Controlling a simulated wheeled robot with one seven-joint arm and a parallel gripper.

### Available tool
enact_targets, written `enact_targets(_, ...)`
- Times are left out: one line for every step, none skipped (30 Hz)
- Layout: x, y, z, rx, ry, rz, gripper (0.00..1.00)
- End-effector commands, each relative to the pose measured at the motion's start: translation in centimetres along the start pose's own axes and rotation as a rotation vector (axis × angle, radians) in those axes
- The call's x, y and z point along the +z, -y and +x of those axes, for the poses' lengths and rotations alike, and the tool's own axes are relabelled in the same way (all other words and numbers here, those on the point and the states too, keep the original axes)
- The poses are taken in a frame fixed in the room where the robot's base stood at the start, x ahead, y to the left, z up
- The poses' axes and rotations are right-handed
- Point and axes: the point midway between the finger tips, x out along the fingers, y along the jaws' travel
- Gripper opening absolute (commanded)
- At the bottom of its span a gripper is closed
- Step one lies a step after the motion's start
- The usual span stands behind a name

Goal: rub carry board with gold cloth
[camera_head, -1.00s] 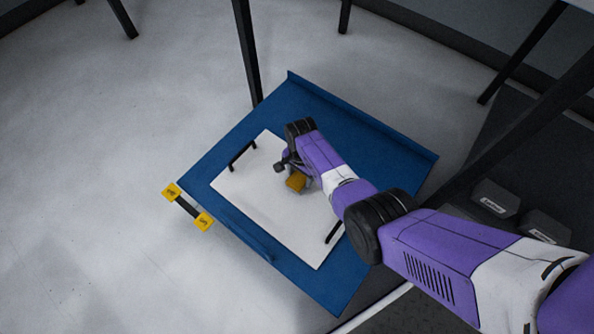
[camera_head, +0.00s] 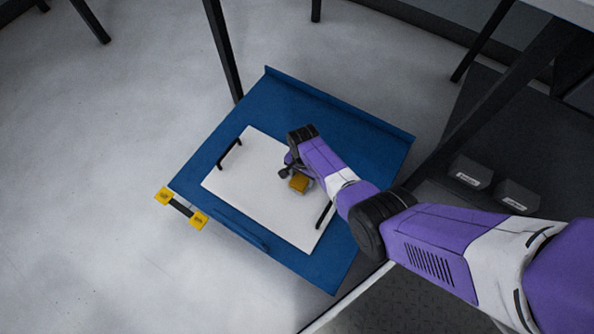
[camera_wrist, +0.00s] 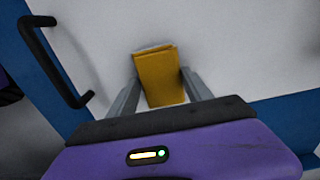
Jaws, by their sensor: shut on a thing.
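The carry board (camera_head: 260,200) is a white panel with a black handle at each of two opposite ends. It lies flat on a blue surface. The gold cloth (camera_head: 299,183) is a small folded block near the middle of the board. My gripper (camera_wrist: 160,90) is shut on the gold cloth, with one grey finger on each side of it. In the wrist view the cloth (camera_wrist: 160,75) is against or just over the white board; I cannot tell whether it presses on it. My wrist hides part of the board in the head view.
The blue surface (camera_head: 290,105) has a raised far edge. Dark blocks (camera_head: 470,172) sit on a black mat at right. Dark table legs (camera_head: 222,50) stand behind.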

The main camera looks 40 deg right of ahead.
Motion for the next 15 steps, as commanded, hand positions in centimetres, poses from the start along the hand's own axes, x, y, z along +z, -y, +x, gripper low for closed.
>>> enact_targets(0.1, -0.3, 0.0, 0.002, 0.001, 0.0, 0.26)
enact_targets(0.1, -0.3, 0.0, 0.002, 0.001, 0.0, 0.26)
enact_targets(0.1, -0.3, 0.1, 0.002, 0.001, 0.0, 0.26)
enact_targets(0.1, -0.2, 0.1, 0.002, 0.001, -0.001, 0.26)
enact_targets(0.1, -0.1, 0.1, 0.001, 0.001, -0.001, 0.26)
enact_targets(0.0, 0.0, 0.2, 0.001, 0.001, -0.001, 0.26)
enact_targets(0.0, 0.1, 0.2, 0.001, 0.0, -0.001, 0.26)
enact_targets(0.0, 0.3, 0.3, 0.0, 0.0, -0.002, 0.26)
enact_targets(0.0, 0.6, 0.3, 0.0, 0.0, -0.002, 0.26)
enact_targets(0.1, 0.8, 0.4, 0.0, 0.0, -0.002, 0.26)
enact_targets(0.1, 1.1, 0.4, 0.0, 0.0, -0.003, 0.26)
enact_targets(0.1, 1.4, 0.4, -0.001, 0.0, -0.003, 0.26)
enact_targets(0.1, 1.7, 0.4, -0.001, 0.0, -0.003, 0.26)
enact_targets(0.1, 1.9, 0.4, -0.001, 0.0, -0.003, 0.26)
enact_targets(0.1, 2.2, 0.4, -0.001, 0.0, -0.003, 0.26)
